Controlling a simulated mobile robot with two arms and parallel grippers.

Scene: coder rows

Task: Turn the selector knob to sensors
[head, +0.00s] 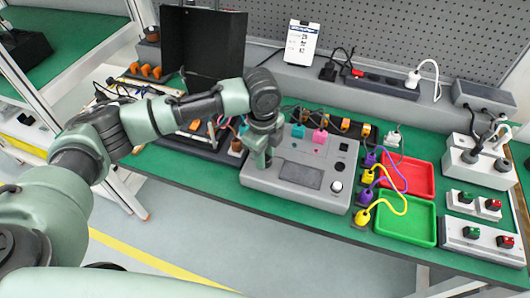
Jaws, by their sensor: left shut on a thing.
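A grey control box (258,183) stands on the green bench, with a dark screen (300,174) in its sloping front. My left gripper (263,163) points down over the left part of this panel. It is shut on the selector knob there, which the fingers hide almost wholly. The knob's pointing direction and the label for sensors cannot be made out. A round silver knob (337,186) shows uncovered at the right of the panel. My right gripper is not in view.
Cyan (298,131) and pink (320,135) plugs stand at the box's back edge. Yellow and purple plugs with cables sit right of it, beside a red tray (433,183) and a green tray (434,223). A black upright panel (203,42) stands behind my left arm.

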